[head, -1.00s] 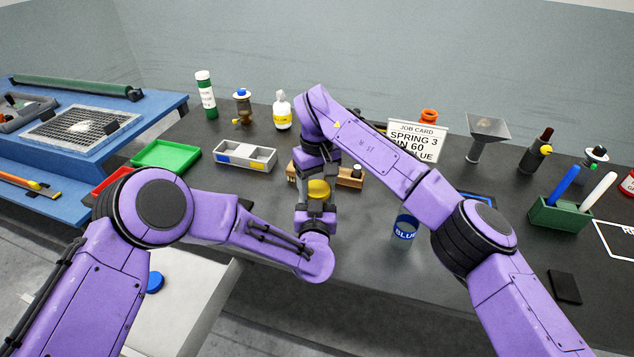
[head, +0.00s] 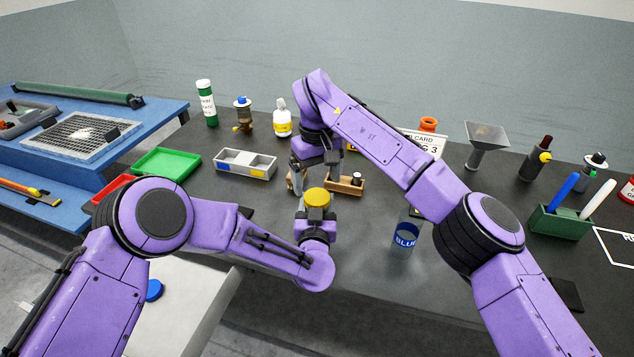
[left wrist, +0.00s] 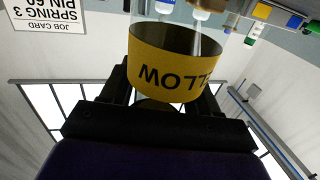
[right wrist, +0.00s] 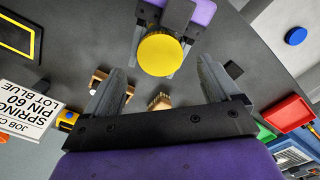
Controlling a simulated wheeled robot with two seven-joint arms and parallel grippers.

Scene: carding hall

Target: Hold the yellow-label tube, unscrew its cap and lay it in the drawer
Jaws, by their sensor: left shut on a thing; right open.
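My left gripper (left wrist: 160,98) is shut on the yellow-label tube (left wrist: 172,65); the clear tube and its label show close up in the left wrist view. Its yellow cap (head: 317,197) faces up above my left gripper, and shows in the right wrist view (right wrist: 160,55) too. My right gripper (right wrist: 160,85) is open and empty, with the cap beyond its fingertips and apart from them. In the head view it hangs just behind the cap. A pale open surface at lower left, which looks like the drawer (head: 190,310), holds a blue cap (head: 154,290).
A blue-label tube (head: 405,236) stands on the dark bench beneath my right arm. A wooden block (head: 346,184), a grey divided tray (head: 245,163), a green tray (head: 167,160) and a job card (right wrist: 28,112) are nearby. The bench front is mostly clear.

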